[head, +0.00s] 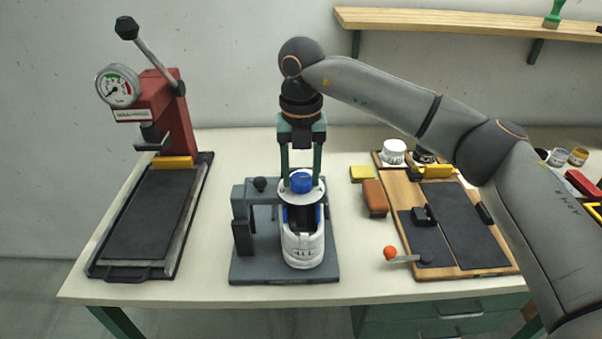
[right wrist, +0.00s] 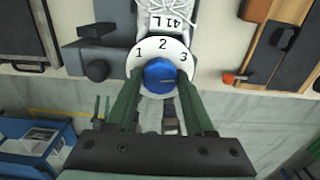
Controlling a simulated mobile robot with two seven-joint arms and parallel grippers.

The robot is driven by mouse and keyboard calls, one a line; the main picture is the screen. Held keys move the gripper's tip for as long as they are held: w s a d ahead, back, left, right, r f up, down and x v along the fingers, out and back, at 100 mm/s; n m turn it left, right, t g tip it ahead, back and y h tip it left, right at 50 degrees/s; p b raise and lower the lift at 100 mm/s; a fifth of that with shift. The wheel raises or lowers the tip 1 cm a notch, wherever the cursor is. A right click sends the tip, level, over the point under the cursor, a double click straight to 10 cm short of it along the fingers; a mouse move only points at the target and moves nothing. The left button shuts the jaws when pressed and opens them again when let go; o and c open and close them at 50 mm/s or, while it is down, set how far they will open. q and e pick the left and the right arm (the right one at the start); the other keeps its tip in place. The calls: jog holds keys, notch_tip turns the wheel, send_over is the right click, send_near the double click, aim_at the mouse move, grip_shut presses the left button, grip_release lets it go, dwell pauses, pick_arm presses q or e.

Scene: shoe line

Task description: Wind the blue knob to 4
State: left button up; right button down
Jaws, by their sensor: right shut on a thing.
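The blue knob (head: 301,182) tops a white dial disc above a white shoe (head: 303,247). It also shows in the right wrist view (right wrist: 160,75). The dial disc (right wrist: 145,72) there shows 1, 2 and 3; its right and lower parts are partly hidden by my gripper. A faint dark line on the knob runs to the right, below the 3; I cannot read a digit there. My right gripper (head: 301,175) points straight down, its green fingers shut on the knob's sides.
The shoe rests on a grey stand (head: 255,270) with a black-knobbed post at left. A red press with a gauge (head: 118,87) stands left. A wooden board (head: 470,271) with an orange-ball lever (head: 390,252) lies right. A brown block (head: 375,198) lies between stand and board.

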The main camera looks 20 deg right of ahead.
aim_at(301, 178)
jog(key=shift+m, duration=1.9)
jog(key=shift+c, duration=1.3)
grip_release()
notch_tip(301, 178, up, 13)
jog(key=shift+f, duration=0.2)
jog(key=shift+s+f, duration=0.1)
